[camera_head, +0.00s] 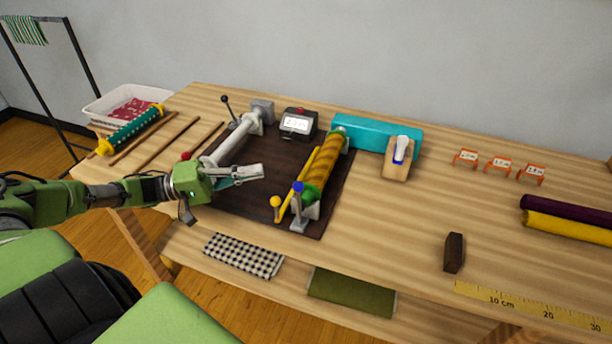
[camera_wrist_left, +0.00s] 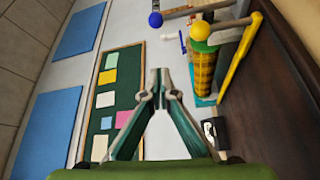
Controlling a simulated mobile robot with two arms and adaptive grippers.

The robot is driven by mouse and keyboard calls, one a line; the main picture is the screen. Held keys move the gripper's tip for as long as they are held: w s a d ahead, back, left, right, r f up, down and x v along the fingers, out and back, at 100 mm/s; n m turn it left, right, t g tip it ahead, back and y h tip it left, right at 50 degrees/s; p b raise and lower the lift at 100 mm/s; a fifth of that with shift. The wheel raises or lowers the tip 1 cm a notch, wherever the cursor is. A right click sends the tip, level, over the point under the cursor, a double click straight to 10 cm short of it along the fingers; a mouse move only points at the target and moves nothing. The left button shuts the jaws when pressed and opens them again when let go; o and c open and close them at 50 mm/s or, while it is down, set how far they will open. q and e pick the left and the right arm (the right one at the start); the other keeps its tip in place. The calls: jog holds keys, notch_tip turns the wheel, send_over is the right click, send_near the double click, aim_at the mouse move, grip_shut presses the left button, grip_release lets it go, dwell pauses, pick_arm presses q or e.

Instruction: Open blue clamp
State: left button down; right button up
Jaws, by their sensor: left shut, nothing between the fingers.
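The blue clamp shows as a blue ball knob (camera_head: 298,187) above a grey metal bracket (camera_head: 302,214) at the near end of the yellow fabric roll (camera_head: 318,170). Beside it is a yellow lever with a ball end (camera_head: 276,202). My left gripper (camera_head: 260,171) is shut and empty, above the dark mat and left of the knob, apart from it. In the left wrist view the blue knob (camera_wrist_left: 155,19) is above the closed fingertips (camera_wrist_left: 160,75), and the yellow ball (camera_wrist_left: 200,30) is to their right. My right gripper is not in view.
A grey roller (camera_head: 232,142) with a black crank stands behind my left gripper. A small counter (camera_head: 298,124) and a teal box (camera_head: 372,131) are at the back. A dark block (camera_head: 454,253) lies at the right. The table between mat and block is clear.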

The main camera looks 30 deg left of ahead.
pick_arm(q)
jog(key=x, duration=0.9)
jog(key=s+p, duration=0.1)
jog(key=s+d+p, duration=0.2)
jog(key=shift+f, duration=0.3)
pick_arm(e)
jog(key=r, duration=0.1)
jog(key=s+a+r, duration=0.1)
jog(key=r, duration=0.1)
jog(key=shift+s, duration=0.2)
pick_arm(q)
jog(key=shift+s, duration=0.15)
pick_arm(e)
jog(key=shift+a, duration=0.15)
pick_arm(q)
jog(key=s+d+f+m+g+h+b, duration=0.1)
jog(key=s+d+f+m+h+b, duration=0.1)
jog(key=s+m+h, duration=0.4)
jog(key=shift+s+d+f+m+b, duration=0.15)
jog(key=shift+s+f+m+b, duration=0.5)
jog(key=shift+s+m+b, duration=1.6)
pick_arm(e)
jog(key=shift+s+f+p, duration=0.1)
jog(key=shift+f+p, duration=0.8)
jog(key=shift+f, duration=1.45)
